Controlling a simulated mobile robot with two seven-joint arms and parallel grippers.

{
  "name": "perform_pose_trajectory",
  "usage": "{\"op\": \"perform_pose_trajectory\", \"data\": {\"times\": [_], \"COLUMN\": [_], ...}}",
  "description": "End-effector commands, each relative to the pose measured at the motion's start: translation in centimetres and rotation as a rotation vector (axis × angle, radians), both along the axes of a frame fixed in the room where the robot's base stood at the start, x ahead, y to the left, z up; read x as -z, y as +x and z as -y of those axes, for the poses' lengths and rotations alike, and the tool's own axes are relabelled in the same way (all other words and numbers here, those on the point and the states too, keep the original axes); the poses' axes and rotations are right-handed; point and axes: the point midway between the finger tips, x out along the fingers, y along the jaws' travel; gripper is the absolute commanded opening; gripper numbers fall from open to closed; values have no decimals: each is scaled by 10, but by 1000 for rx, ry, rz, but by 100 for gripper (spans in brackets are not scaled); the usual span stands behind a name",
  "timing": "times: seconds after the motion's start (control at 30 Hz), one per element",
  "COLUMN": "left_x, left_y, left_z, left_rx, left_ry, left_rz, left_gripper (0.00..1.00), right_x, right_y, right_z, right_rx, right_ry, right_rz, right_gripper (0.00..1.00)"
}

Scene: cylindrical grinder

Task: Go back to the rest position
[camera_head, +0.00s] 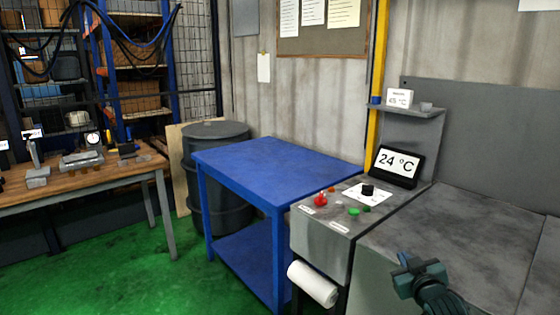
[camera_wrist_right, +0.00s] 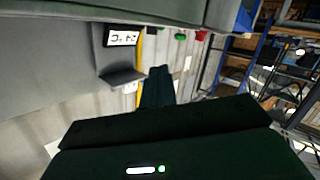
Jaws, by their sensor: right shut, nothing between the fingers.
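My right gripper (camera_head: 420,272) shows at the lower right of the head view, in front of the grey machine (camera_head: 455,240). It is shut and empty. In the right wrist view the dark gripper (camera_wrist_right: 158,88) fills the lower middle, its fingers together, with nothing between them. My left gripper is not in the head view.
A control panel (camera_head: 335,225) with a red button, a knob and green buttons stands left of my right gripper. A display (camera_head: 398,165) reads 24 °C. A blue table (camera_head: 275,165), a dark barrel (camera_head: 215,180) and a wooden workbench (camera_head: 85,178) stand further left. Green floor (camera_head: 130,275) is clear.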

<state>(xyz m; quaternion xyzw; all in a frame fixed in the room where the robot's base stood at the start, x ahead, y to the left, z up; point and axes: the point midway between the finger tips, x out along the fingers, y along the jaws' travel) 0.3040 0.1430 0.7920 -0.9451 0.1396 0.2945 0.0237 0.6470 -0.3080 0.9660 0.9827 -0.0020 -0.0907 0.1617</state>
Motion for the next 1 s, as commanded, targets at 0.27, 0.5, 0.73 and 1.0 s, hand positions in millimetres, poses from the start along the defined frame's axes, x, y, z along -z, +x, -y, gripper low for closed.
{"op": "perform_pose_trajectory", "data": {"times": [0.27, 0.5, 0.73, 1.0], "left_x": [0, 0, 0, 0], "left_y": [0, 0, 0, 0], "left_z": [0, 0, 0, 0], "left_rx": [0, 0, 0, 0], "left_ry": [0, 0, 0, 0], "left_rz": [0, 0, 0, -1], "left_gripper": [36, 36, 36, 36], "right_x": [118, 169, 174, 174], "right_y": [-128, -268, -337, -345], "right_z": [-78, -139, -163, -165], "right_rx": [-116, -180, -189, -189], "right_ry": [82, 208, 281, 291], "right_rz": [-194, -367, -449, -460], "right_gripper": [0, 0, 0, 0]}}
